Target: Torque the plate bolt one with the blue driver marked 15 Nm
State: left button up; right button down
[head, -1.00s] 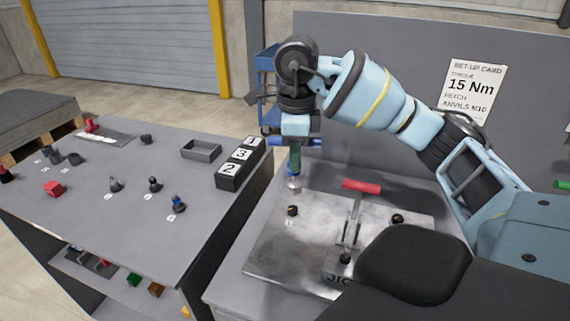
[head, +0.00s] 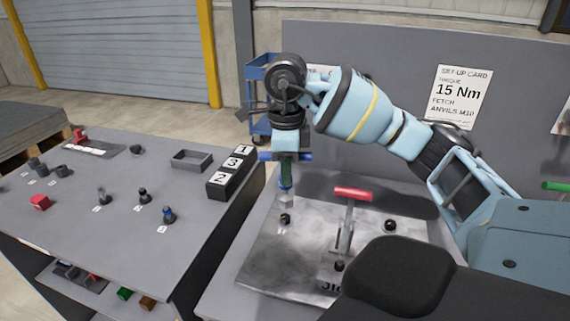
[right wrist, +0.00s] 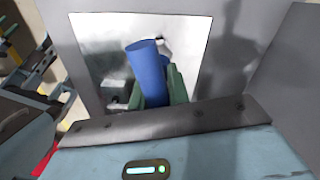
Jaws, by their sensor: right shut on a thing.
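My right gripper (head: 287,172) is shut on the blue driver (head: 303,156), which it holds upright with its grey socket end down. The socket sits just above a dark bolt (head: 285,219) at the left of the metal plate (head: 270,262). Whether it touches the bolt is too small to tell. In the right wrist view the driver's blue handle (right wrist: 148,68) stands between the green fingers (right wrist: 160,90), with the plate behind it. The driver's 15 Nm mark cannot be read. A second bolt (head: 389,225) is at the plate's right. My left gripper is out of view.
A clamp with a red handle (head: 352,193) stands on the plate right of the driver. A set-up card (head: 458,97) reading 15 Nm hangs behind. The left table (head: 85,215) holds small tools, a grey tray (head: 192,160) and a numbered black block (head: 218,190).

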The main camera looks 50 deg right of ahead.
aim_at(286, 194)
jog(key=shift+f+b, duration=0.3)
jog(key=shift+f, duration=1.15)
jog(key=shift+f+b, duration=0.3)
jog(key=shift+f, duration=0.1)
dwell(0.4)
jog(key=shift+f, duration=0.1)
